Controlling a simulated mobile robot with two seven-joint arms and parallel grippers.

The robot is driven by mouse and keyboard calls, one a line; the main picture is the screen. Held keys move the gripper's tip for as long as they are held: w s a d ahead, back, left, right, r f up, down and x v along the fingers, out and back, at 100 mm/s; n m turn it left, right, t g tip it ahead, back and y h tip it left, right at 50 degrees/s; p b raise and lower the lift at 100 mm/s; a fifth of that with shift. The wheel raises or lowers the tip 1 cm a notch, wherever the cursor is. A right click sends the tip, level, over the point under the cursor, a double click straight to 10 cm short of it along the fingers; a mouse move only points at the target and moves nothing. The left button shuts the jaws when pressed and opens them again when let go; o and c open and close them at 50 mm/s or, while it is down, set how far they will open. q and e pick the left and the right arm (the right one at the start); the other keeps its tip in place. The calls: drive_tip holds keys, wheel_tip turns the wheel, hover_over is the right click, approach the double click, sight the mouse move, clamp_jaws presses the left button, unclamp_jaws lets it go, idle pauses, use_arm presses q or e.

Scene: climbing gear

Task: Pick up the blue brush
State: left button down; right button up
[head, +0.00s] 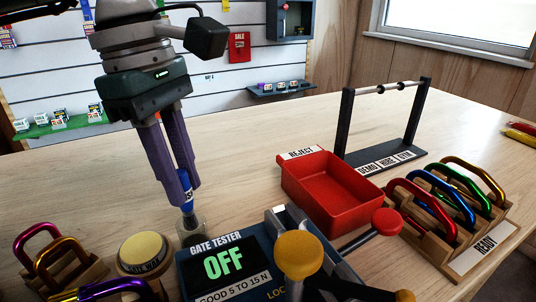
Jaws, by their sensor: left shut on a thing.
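My left gripper (188,197) reaches down from the upper left, its two purple fingers pointing at the table. It is shut on the blue brush (187,199), whose blue handle shows between the fingertips. The lower end of the brush is at a small greyish holder (190,233); I cannot tell whether it is still inside it. My right gripper is not in view.
The gate tester (225,268), reading OFF, stands just right of the brush, with yellow and red knobs. A round yellowish pad (144,252) and a carabiner rack (62,272) are left. A red reject tray (330,190) and ready rack (440,215) stand right.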

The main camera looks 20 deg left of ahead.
use_arm(q)
wheel_tip(320, 180, up, 17)
drive_tip(key=shift+f, duration=0.2)
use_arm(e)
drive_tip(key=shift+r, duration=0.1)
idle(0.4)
